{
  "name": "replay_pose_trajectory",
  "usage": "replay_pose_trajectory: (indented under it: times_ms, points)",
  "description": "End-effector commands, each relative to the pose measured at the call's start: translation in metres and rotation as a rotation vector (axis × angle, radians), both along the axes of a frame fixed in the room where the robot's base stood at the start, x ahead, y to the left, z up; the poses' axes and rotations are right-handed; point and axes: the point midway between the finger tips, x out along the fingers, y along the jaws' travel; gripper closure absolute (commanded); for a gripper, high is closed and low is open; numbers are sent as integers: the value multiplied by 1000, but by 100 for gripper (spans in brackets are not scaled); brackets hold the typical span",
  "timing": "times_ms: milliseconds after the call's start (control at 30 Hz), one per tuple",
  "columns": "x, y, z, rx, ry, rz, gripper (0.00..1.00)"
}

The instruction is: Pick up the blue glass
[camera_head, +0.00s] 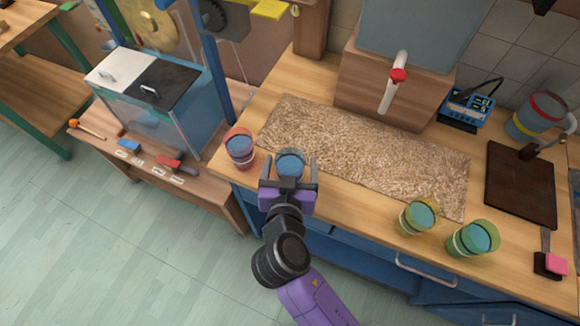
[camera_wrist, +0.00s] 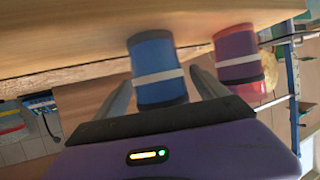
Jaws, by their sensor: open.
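The blue glass (camera_head: 290,164) stands upright on the wooden bench near its front edge, with a white band around it. It also shows in the wrist view (camera_wrist: 157,66), tilted by the camera angle. My gripper (camera_head: 290,158) is open, one finger on each side of the blue glass. In the wrist view the glass shows between the two fingers (camera_wrist: 161,78), with the palm a little back from it. I cannot tell whether either finger touches it.
A red glass (camera_head: 240,150) stands just left of the blue one, close to my left finger. A yellow glass (camera_head: 416,217) and a green glass (camera_head: 471,240) stand further right. A tan mat (camera_head: 370,150) lies behind. A tap (camera_head: 396,80) hangs over the mat.

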Motion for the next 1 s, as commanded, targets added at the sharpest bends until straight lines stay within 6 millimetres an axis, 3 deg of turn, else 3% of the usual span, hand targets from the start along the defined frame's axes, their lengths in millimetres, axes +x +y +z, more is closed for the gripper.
replay_pose_trajectory:
  times_ms: [133,433,833,1000]
  points:
    - [14,1,-5,-1,1,1,17]
    - [17,1,-8,0,0,2,19]
    - [17,1,-8,0,0,2,98]
    - [17,1,-6,1,-2,2,100]
